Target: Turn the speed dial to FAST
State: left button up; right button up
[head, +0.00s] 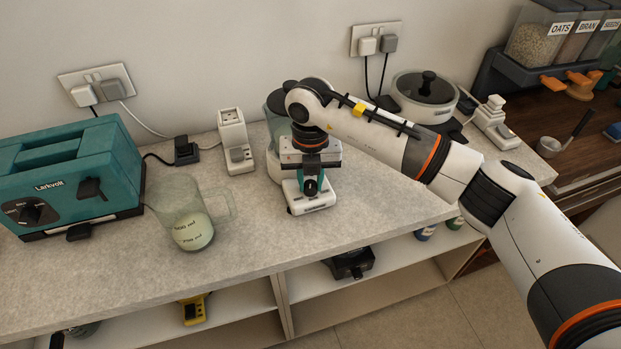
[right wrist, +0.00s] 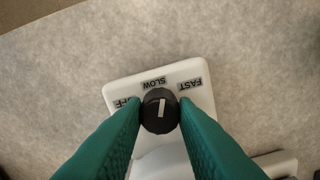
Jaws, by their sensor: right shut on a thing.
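The speed dial (right wrist: 160,110) is a round black knob with a pale pointer line on the white base (right wrist: 120,85) of an appliance. Labels OFF (right wrist: 128,103), SLOW (right wrist: 153,80) and FAST (right wrist: 190,83) ring it. The pointer line stands almost upright, toward SLOW with a slight lean to the FAST side. My right gripper's green fingers (right wrist: 160,115) are shut on the dial, one on each side. In the head view my right gripper (head: 311,183) points down over the base (head: 312,204) and hides much of the dial. My left gripper is not in view.
A teal toaster (head: 70,175) and a clear measuring jug (head: 185,215) stand to the left. A white switch-fronted block (head: 234,140) stands left of the appliance. A lidded cooker (head: 425,95) is behind my arm. The counter's front edge is close to the base.

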aim_at(310, 183)
jog(key=m+b, duration=0.1)
jog(key=m, duration=0.2)
jog(key=shift+m+b, duration=0.7)
jog(key=shift+m, duration=1.3)
jog(key=shift+r, duration=0.1)
jog(key=o, duration=1)
notch_tip(310, 183, up, 12)
jog(key=b, duration=0.2)
